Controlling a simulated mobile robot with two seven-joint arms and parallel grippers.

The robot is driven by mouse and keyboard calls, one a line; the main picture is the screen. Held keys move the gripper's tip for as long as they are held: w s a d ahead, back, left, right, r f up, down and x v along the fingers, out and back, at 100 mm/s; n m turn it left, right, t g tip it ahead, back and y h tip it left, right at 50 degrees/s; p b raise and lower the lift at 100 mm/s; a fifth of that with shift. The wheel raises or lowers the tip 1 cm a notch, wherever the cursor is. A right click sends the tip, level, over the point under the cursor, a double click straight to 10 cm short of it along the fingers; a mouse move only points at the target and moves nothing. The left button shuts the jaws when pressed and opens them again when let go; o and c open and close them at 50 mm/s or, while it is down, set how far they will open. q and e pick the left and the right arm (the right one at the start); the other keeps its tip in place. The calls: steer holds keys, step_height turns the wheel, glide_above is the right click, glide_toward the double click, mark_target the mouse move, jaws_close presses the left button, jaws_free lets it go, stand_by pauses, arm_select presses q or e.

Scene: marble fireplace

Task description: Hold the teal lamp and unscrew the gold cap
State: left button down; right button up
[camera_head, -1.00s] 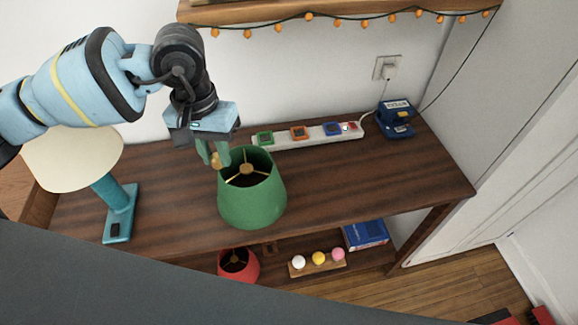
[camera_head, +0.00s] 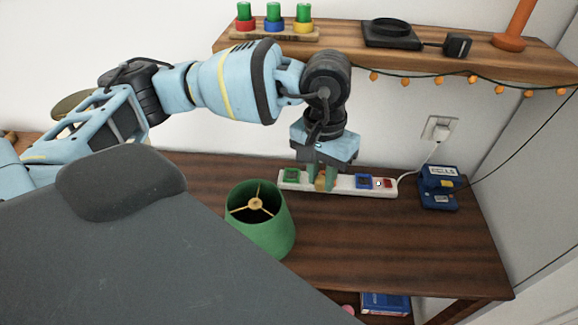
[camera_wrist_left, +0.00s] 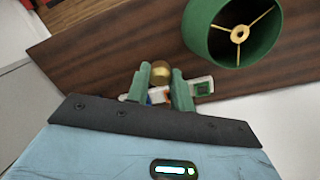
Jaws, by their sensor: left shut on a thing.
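My left gripper (camera_head: 320,180) has green fingers shut on the gold cap (camera_head: 320,184). It holds the cap over the white power strip, right of the green lampshade. In the left wrist view the gold cap (camera_wrist_left: 161,70) shows as a rounded gold piece between the fingertips. The green lampshade (camera_head: 262,225) stands on the wooden table with a gold three-armed ring in its open top; it also shows in the left wrist view (camera_wrist_left: 204,41). The teal lamp's base is hidden behind my arm and body; only a dull shade edge (camera_head: 78,101) shows at the left. My right gripper is out of view.
A white power strip (camera_head: 340,184) with coloured sockets lies along the table's back. A blue device (camera_head: 438,188) stands at the back right. A wall shelf (camera_head: 440,58) with hanging orange lights is above. The right tabletop (camera_head: 400,245) is clear.

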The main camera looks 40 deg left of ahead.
arm_select(q)
steer(key=w+f+n+b, duration=0.4)
steer(key=w+f+n, duration=0.1)
steer(key=f, duration=0.2)
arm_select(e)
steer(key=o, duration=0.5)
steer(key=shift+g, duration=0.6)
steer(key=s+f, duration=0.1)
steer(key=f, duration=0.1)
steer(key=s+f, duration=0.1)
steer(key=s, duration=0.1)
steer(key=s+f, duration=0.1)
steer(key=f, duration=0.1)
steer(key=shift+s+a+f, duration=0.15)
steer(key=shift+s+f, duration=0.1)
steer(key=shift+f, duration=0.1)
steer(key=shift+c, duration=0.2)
arm_select(q)
steer(key=n+b, duration=0.3)
steer(key=n, duration=0.2)
glide_above(331, 214)
step_height(331, 214, down, 5)
steer(key=shift+y, duration=0.4)
step_height(331, 214, down, 6)
steer(key=shift+r, duration=0.1)
steer(key=shift+f, duration=2.05)
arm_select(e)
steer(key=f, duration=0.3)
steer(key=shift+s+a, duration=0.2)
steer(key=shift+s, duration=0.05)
